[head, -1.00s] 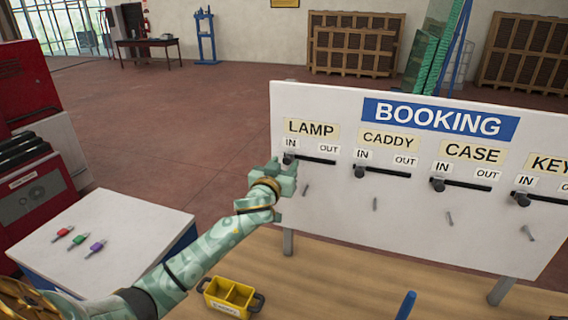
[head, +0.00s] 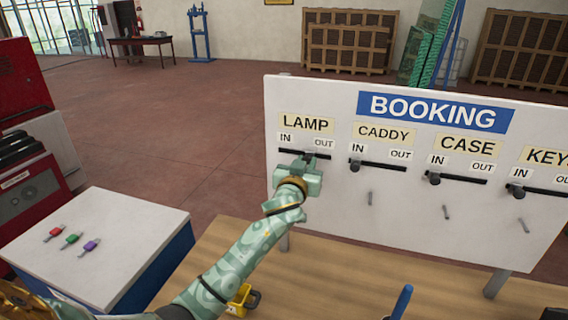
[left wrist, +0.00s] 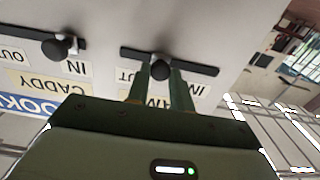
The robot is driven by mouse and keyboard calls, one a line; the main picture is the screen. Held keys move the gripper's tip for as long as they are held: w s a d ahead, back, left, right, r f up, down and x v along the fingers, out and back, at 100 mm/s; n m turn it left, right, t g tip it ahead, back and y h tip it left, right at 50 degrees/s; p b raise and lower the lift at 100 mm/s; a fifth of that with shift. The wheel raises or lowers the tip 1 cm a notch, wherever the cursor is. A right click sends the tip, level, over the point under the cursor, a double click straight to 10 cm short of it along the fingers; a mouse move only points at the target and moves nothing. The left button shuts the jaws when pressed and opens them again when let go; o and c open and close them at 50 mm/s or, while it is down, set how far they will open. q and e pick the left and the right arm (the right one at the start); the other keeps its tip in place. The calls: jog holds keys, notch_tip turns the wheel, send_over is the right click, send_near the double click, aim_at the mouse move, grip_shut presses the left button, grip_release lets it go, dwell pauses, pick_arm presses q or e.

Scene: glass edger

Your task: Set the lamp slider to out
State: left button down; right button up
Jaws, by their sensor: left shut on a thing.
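The white booking board (head: 300,225) stands on the bench with a LAMP slot (head: 285,151) at its left end. My left gripper (head: 308,160) is at that slot and hides the lamp knob in the head view. In the left wrist view, which is upside down, the dark round lamp knob (left wrist: 160,68) sits between the two green fingers (left wrist: 160,85), which are shut on it. The knob is near the middle of its slot, slightly toward the OUT end. My right gripper is not in view.
The caddy knob (head: 355,165), case knob (head: 434,179) and key knob (head: 517,190) sit at their IN ends. Small pegs (head: 369,198) stick out below. A yellow caddy (head: 240,300) is partly behind my left arm. A white-topped cabinet (head: 125,225) holds three coloured tags.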

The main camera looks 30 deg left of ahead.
aim_at(326, 156)
pick_arm(q)
jog(key=d, duration=0.2)
jog(key=w+d, duration=0.1)
jog(key=d, duration=0.1)
jog(key=shift+b, duration=0.4)
jog(key=shift+a, duration=0.1)
jog(key=c, duration=1.5)
grip_release()
jog(key=shift+o, duration=1.3)
jog(key=shift+d, duration=0.2)
